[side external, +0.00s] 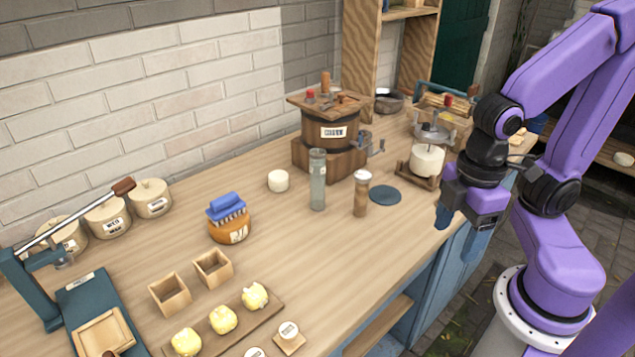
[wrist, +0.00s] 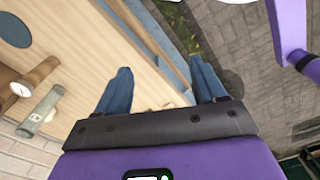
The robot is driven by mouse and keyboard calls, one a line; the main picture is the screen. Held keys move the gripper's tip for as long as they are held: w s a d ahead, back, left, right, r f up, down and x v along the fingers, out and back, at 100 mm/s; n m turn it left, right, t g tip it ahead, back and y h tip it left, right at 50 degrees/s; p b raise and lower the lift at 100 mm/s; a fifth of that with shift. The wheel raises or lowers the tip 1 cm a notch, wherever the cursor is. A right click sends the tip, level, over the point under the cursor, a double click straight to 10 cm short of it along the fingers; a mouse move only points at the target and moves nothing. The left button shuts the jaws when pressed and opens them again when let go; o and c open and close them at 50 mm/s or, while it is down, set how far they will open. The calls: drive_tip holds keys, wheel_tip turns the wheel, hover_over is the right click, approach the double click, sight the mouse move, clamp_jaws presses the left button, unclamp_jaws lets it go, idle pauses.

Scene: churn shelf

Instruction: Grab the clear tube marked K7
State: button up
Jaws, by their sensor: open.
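A clear, greyish tube (side external: 317,182) stands upright on the wooden counter, left of a brown, light-capped bottle (side external: 361,195). In the wrist view the tube (wrist: 42,112) is at the far left, with a small pale label that is too small to read. The brown bottle (wrist: 38,76) lies just above it there. My gripper (side external: 456,229) is open and empty at the counter's front edge, well to the right of the tube. In the wrist view its two blue fingers (wrist: 160,68) are spread apart, with counter edge and floor between them.
A wooden churn (side external: 330,130) stands behind the tube. A white cup (side external: 278,180) is to its left and a dark round mat (side external: 385,195) to its right. A pale cylinder on a stand (side external: 426,162) is near my gripper. The counter front is clear between tube and edge.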

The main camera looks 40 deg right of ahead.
drive_tip(key=w+a+f+m+t+y, duration=0.2)
drive_tip(key=w+a+f+m, duration=0.2)
drive_tip(key=w+a, duration=0.15)
drive_tip(key=w+a+f+m+t+y, duration=0.25)
drive_tip(key=w+a+f+m, duration=0.2)
drive_tip(key=a, duration=0.25)
drive_tip(key=m+t+h, duration=0.7)
drive_tip(key=t+h, duration=0.2)
drive_tip(key=t, duration=0.4)
approach(322, 157)
drive_tip(key=x, duration=1.2)
drive_tip(key=shift+a, duration=0.1)
